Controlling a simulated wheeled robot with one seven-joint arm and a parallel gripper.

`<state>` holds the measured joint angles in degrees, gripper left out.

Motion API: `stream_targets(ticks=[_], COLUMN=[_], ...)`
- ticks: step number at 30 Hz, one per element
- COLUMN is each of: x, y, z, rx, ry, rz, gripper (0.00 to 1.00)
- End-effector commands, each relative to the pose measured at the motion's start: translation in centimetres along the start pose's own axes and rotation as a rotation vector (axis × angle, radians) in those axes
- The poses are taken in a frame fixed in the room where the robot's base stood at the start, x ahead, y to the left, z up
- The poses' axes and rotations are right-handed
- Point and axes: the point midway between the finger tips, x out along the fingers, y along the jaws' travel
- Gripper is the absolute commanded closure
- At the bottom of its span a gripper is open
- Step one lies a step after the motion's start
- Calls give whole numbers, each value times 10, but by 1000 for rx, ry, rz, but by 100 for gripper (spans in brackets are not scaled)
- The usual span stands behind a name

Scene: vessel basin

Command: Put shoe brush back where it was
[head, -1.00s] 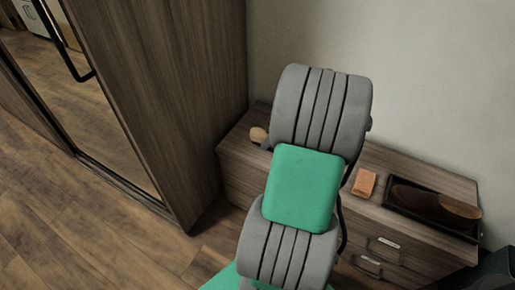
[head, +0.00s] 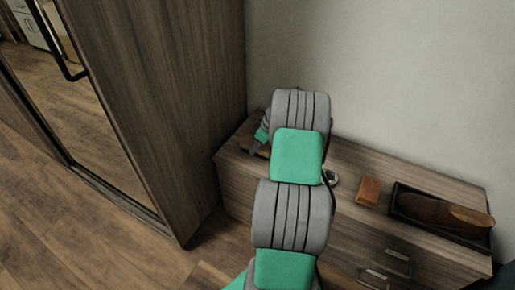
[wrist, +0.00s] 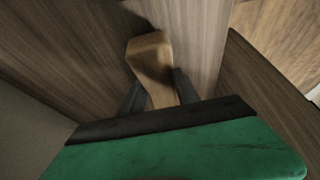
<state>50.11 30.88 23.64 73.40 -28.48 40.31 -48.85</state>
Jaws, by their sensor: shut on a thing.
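The shoe brush, seen as a tan wooden piece (wrist: 150,55), is between the two dark fingers of my gripper (wrist: 158,90) in the wrist view. The fingers are shut on its narrower part, and its wider end points away from my palm. Its underside is hidden. In the head view my gripper (head: 258,146) is over the left end of the wooden dresser (head: 345,215), beside the wardrobe. My arm hides much of the brush there, and I cannot tell whether it touches the dresser top.
A small orange-brown block (head: 368,190) lies on the dresser right of my arm. A dark tray (head: 398,205) holding a brown shoe (head: 440,213) is at the right end. A small round shiny object (head: 330,177) shows beside my arm. The tall wardrobe (head: 150,110) stands close on the left.

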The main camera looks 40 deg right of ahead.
Motion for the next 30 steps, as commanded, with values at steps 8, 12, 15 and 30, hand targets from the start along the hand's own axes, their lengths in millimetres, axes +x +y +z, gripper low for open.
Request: stream_targets(ticks=[8,12,15,30], x=[1,1,1,-25], y=[1,1,1,2], z=[0,0,0,-3], rx=[-1,-1,-1,0], ry=[1,1,1,3], rz=[3,3,3,7], gripper=[94,55,46,40])
